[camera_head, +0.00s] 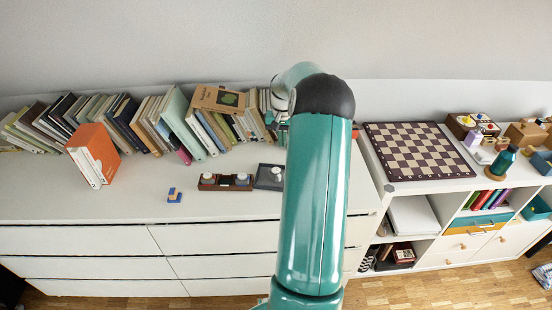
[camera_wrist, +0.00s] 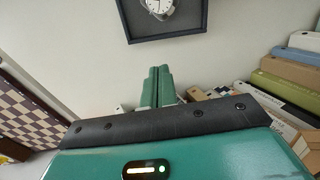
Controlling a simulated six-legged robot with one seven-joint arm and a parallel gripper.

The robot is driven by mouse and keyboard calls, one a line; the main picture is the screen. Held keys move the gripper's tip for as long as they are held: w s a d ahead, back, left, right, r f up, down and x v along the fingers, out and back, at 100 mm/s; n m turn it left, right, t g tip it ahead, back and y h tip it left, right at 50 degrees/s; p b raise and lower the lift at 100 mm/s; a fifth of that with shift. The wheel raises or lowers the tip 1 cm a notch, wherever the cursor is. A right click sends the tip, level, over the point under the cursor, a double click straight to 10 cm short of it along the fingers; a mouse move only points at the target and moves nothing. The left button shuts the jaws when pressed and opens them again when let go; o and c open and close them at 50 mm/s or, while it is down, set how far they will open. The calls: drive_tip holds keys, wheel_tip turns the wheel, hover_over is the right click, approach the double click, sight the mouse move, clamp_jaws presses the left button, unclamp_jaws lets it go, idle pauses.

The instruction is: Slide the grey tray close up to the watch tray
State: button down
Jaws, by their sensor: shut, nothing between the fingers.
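The grey tray (camera_head: 265,184) lies on the white dresser top, partly behind my arm, with a small white round thing in it. The brown watch tray (camera_head: 226,188), holding pale round things, lies just left of it; only a narrow gap, if any, shows between them. In the wrist view the grey tray (camera_wrist: 190,32) is at the top with a white clock-like dial inside. My gripper (camera_wrist: 158,72) shows its two teal fingers shut together and empty, pointing towards the tray's near edge, apart from it in the picture. In the head view my arm hides the fingers.
A row of books (camera_head: 150,120) stands along the wall behind the trays. A chessboard (camera_head: 418,150) is on the shelf unit at right. The dresser top in front is clear.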

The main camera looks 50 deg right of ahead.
wheel_tip(320, 180, down, 9)
drive_tip(key=shift+f, duration=0.45)
drive_tip(key=shift+a, duration=0.1)
drive_tip(key=shift+s+a, duration=0.6)
drive_tip(key=shift+a, duration=0.35)
